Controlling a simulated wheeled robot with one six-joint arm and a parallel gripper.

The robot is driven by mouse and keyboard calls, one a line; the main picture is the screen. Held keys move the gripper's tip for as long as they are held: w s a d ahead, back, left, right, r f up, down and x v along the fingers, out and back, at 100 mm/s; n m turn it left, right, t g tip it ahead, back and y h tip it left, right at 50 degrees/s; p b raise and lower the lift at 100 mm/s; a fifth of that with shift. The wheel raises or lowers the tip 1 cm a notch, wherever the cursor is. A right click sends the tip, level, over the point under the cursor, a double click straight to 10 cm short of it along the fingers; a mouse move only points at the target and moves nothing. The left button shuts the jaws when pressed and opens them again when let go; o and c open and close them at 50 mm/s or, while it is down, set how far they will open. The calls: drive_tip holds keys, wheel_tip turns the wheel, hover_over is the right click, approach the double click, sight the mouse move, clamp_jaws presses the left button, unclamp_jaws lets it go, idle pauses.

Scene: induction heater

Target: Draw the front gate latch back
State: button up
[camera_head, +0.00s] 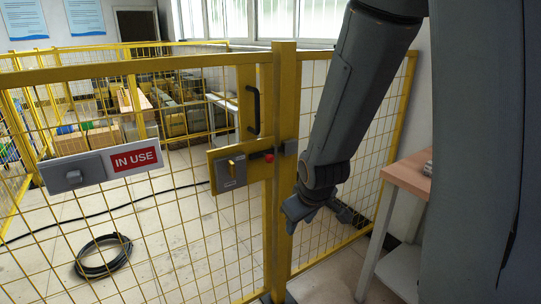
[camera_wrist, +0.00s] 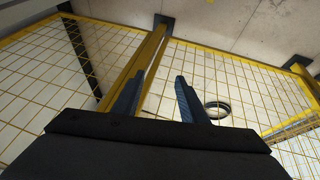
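The front gate latch (camera_head: 229,172) is a grey box with a small yellow lever on a yellow plate, at the middle of the head view. Whether the bolt's tip sits inside the keeper is unclear. My gripper (camera_head: 298,212) hangs below and right of the latch, beside the post, apart from the latch. In the wrist view my gripper (camera_wrist: 160,76) is open with nothing between its fingers. The latch is not identifiable there.
A black handle (camera_head: 253,110) is on the gate above the latch. A switch panel with a red IN USE sign (camera_head: 135,159) hangs at left. A coiled black hose (camera_head: 103,256) lies on the floor behind the mesh. A wooden-topped table (camera_head: 408,174) stands at right.

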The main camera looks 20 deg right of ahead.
sight(272, 161)
drive_tip(key=w+r+n+t+y, duration=0.2)
drive_tip(key=w+n+t, duration=0.1)
drive_tip(key=w+t, duration=0.1)
drive_tip(key=w+r+n+t+y+p, duration=0.1)
drive_tip(key=w+r+n+t+y, duration=0.1)
drive_tip(key=w, duration=0.4)
drive_tip(key=w+r+n+t+y+p, duration=0.1)
drive_tip(key=w+r+n+t+y, duration=0.1)
drive_tip(key=w+r+n+t, duration=0.2)
drive_tip(key=shift+w+a+r+n+t, duration=0.2)
drive_tip(key=shift+w+a+n+t, duration=0.15)
drive_tip(key=shift+w+n+t, duration=0.4)
drive_tip(key=shift+a+r+t+p, duration=0.1)
drive_tip(key=shift+t+p, duration=0.15)
drive_tip(key=shift+p, duration=0.05)
drive_tip(key=p+x, duration=0.1)
drive_tip(key=x, duration=0.6)
drive_tip(key=shift+w+p, duration=0.15)
drive_tip(key=shift+p, duration=0.15)
